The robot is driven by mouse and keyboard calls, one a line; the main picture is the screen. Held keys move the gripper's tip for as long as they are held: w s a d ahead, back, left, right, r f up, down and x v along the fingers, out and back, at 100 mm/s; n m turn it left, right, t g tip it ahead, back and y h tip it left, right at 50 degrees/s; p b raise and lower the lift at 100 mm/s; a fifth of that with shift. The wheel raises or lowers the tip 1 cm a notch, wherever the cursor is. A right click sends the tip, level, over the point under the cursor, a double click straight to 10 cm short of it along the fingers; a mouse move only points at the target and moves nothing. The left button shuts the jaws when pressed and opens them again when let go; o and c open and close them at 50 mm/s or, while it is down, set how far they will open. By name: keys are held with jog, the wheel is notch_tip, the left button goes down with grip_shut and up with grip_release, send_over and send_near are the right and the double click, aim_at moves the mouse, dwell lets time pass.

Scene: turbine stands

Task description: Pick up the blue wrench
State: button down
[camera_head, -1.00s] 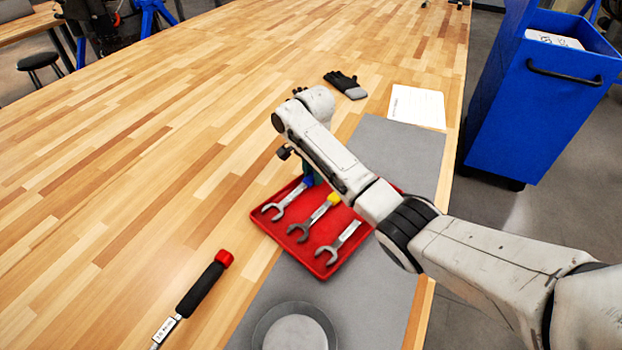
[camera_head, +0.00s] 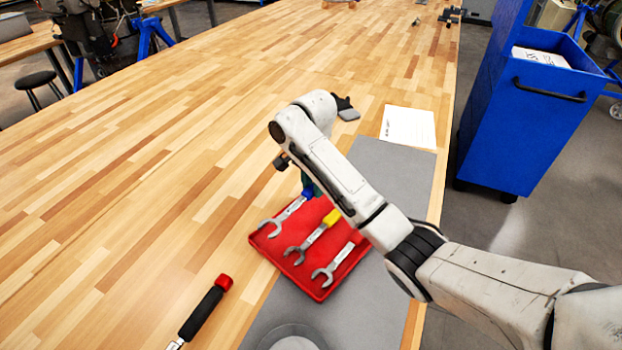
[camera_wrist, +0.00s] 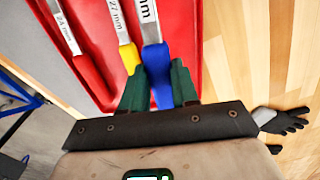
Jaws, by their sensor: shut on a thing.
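The blue wrench (camera_head: 284,215) has a steel open end and a blue handle, which also shows in the wrist view (camera_wrist: 160,92). My gripper (camera_wrist: 157,70) has its green fingers on both sides of that handle, shut on it. In the head view my gripper (camera_head: 309,183) is partly hidden behind my arm. The wrench is over the left part of the red tray (camera_head: 318,292); whether it still touches the tray is hard to tell.
A yellow-handled wrench (camera_head: 312,238) and a red-handled wrench (camera_wrist: 88,72) lie in the tray. A black-and-red tool (camera_head: 206,308) lies to the left. A glove (camera_head: 347,112) and paper (camera_head: 408,127) lie beyond. A blue cart (camera_head: 520,130) stands right of the table.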

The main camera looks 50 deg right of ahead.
jog(key=shift+s+a+r+p, duration=0.15)
jog(key=shift+s+r+p, duration=0.25)
jog(key=shift+r, duration=0.15)
jog(key=shift+s+a, duration=0.15)
jog(key=shift+s, duration=0.05)
jog(key=s+a+r, duration=0.3)
jog(key=s+a, duration=0.1)
jog(key=s, duration=0.3)
jog(key=shift+a+r+b, duration=0.25)
jog(key=shift+a+b, duration=0.05)
jog(key=shift+a, duration=0.1)
jog(key=shift+s, duration=0.1)
jog(key=c, duration=1.4)
grip_release()
grip_shut()
